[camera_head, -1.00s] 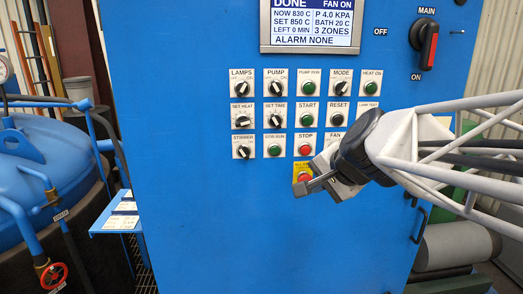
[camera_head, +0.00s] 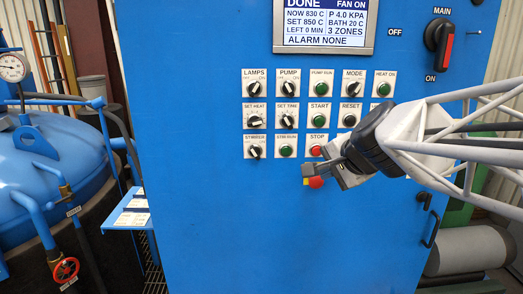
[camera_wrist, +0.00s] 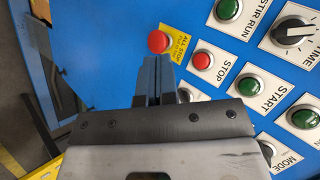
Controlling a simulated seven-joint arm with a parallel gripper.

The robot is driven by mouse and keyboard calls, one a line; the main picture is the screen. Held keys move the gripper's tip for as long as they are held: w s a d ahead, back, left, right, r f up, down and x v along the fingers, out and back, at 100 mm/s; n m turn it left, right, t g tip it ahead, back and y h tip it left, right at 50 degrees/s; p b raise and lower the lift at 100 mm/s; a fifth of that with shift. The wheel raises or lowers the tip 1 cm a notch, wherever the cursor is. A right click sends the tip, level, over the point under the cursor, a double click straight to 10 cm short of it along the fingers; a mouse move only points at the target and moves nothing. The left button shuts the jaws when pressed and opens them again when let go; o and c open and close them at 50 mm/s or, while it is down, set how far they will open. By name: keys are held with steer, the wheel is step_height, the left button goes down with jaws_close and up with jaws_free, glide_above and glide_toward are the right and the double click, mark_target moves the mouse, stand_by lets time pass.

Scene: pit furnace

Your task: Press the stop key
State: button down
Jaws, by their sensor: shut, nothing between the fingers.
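The stop key is a red round button (camera_head: 317,151) under a white STOP label, in the lower row of the blue panel. It also shows in the wrist view (camera_wrist: 202,61), right of the fingers. My gripper (camera_head: 306,169) is shut and empty. In the head view its fingertips appear just below the stop key, between it and the red all-stop button (camera_head: 316,183) on a yellow plate. In the wrist view the fingertips lie just below the all-stop button (camera_wrist: 158,41) in the picture. I cannot tell any contact; the gap to the panel is unclear.
A green STIR RUN button (camera_head: 285,150) is left of the stop key, and a green START button (camera_head: 319,121) is above it. My arm covers the panel to the right. A screen (camera_head: 323,24) reads DONE and ALARM NONE. A main switch (camera_head: 440,45) is at upper right.

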mark_target(318, 154)
steer(key=shift+w, duration=3.7)
steer(key=shift+w, duration=0.8)
steer(key=shift+s, duration=0.1)
stand_by(0.5)
steer(key=shift+s, duration=0.65)
steer(key=shift+s, duration=0.1)
steer(key=shift+s, duration=2.45)
